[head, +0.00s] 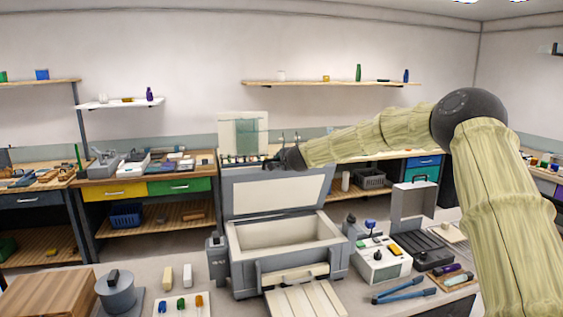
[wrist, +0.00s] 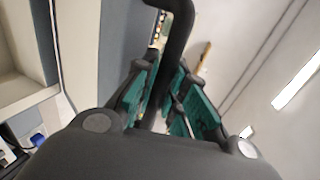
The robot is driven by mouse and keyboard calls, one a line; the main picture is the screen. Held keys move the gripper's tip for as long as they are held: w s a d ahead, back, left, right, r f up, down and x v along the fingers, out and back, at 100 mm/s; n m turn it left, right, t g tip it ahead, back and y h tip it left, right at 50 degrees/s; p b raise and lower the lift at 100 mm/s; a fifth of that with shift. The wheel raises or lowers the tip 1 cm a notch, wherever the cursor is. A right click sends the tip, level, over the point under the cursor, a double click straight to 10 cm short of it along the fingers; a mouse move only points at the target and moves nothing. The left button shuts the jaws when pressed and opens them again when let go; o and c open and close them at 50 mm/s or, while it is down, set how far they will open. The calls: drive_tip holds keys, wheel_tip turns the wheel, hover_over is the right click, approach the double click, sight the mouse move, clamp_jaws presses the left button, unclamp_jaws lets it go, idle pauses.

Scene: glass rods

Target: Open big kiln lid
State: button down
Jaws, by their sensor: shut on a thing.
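The big kiln (head: 250,275) is a grey box with a pale lining, standing on the front table. Its lid (head: 275,196) stands raised, close to upright at the back, and the chamber is open and looks empty. My gripper (head: 273,163) is at the lid's top edge in the head view. In the wrist view my gripper's (wrist: 168,100) teal-padded fingers are closed around the dark bar handle (wrist: 182,18) of the lid. The lid's grey face (wrist: 118,45) runs along the left of that view. The handle is too small to make out in the head view.
A white control box (head: 383,265), an open grey case (head: 412,203) and blue tongs (head: 404,296) lie right of the kiln. A grey canister (head: 217,258) and a lidded pot (head: 117,294) stand left. Workbenches and shelves line the back wall.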

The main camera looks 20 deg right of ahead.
drive_tip(key=shift+d, duration=0.1)
drive_tip(key=c, duration=1.5)
unclamp_jaws()
drive_tip(key=shift+o, duration=0.2)
drive_tip(key=shift+s, duration=0.1)
drive_tip(key=v, duration=1.1)
drive_tip(key=shift+s+r, duration=0.25)
drive_tip(key=shift+s, duration=0.1)
